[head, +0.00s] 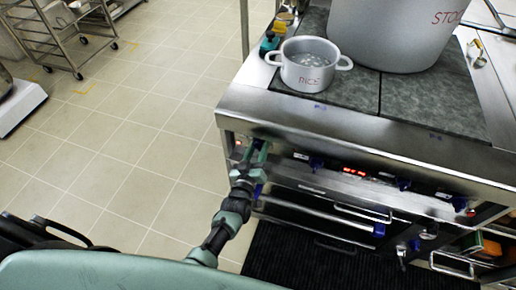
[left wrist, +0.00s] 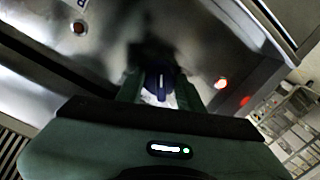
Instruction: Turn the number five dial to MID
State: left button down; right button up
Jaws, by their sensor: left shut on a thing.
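My left gripper (head: 258,152) is at the left end of the stove's front panel (head: 333,165). In the left wrist view its two fingers are on either side of a blue dial (left wrist: 160,82) with a white pointer line, and it is shut on this dial. In the head view the gripper mostly hides that dial. I cannot read its number or the marks around it. Other blue dials, one near the middle (head: 316,162) and one farther right (head: 403,183), sit along the same panel. My right gripper is not in view.
A small pot marked RICE (head: 308,66) and a large stockpot (head: 395,30) stand on the stove top. Drawer handles (head: 362,214) stick out below the panel. A wire rack (head: 65,35) stands at the far left. The tiled floor (head: 140,120) left of the stove is clear.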

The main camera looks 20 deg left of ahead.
pick_arm(q)
jog(key=shift+f+m, duration=0.15)
jog(key=shift+m, duration=1.75)
jog(key=c, duration=0.9)
grip_release()
jog(key=shift+s, duration=0.1)
jog(key=s, duration=0.7)
jog(key=shift+s, duration=0.35)
jog(key=shift+d, duration=0.1)
